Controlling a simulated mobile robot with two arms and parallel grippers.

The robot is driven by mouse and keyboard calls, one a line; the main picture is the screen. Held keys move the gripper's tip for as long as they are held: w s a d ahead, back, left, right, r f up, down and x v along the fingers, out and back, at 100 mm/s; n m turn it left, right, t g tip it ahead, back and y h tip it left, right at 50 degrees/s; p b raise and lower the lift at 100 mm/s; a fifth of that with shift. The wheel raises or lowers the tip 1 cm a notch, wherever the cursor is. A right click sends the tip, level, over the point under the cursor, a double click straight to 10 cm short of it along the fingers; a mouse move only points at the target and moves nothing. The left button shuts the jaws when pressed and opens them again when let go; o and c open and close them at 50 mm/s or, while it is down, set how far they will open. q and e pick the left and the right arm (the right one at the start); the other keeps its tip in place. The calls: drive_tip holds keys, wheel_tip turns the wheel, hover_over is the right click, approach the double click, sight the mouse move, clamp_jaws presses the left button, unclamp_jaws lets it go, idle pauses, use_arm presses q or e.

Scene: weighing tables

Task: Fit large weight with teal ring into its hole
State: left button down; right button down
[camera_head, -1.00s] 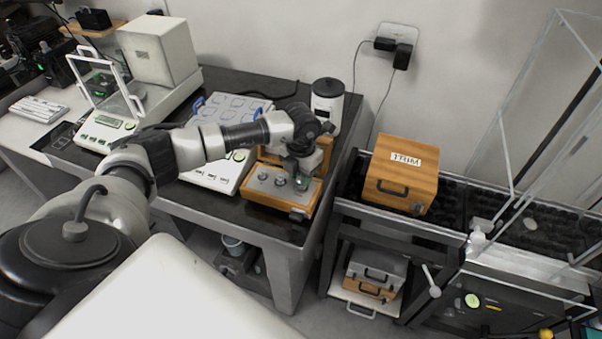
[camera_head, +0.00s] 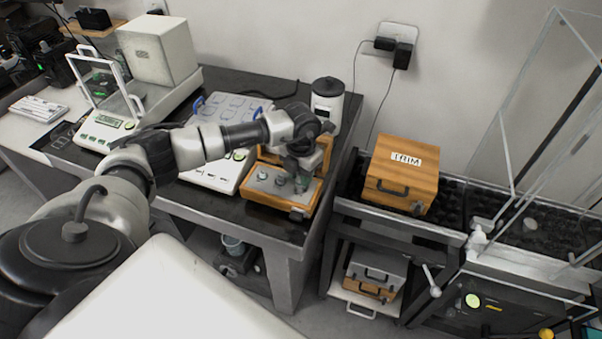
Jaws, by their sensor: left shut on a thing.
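An open wooden weight case (camera_head: 249,195) with a grey insert (camera_head: 268,187) stands near the front right of the dark table. Small metal weights (camera_head: 262,175) show on the left part of the insert. My left gripper (camera_head: 301,182) is over the right part of the case, pointing down. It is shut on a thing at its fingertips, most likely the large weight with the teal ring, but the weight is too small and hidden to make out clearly. The hole under it is hidden by the gripper. My right gripper is not in view.
A white-topped scale (camera_head: 207,176) is left of the case, and a dark-lidded canister (camera_head: 327,102) stands behind. A glass-doored balance (camera_head: 103,128) is at the left.

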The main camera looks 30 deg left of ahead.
use_arm(q)
drive_tip(key=shift+f+b, duration=1)
drive_tip(key=shift+f, duration=0.35)
drive_tip(key=c, duration=0.8)
unclamp_jaws()
wheel_tip(320, 180, up, 11)
drive_tip(key=shift+f+b, duration=0.1)
drive_tip(key=shift+b, duration=0.75)
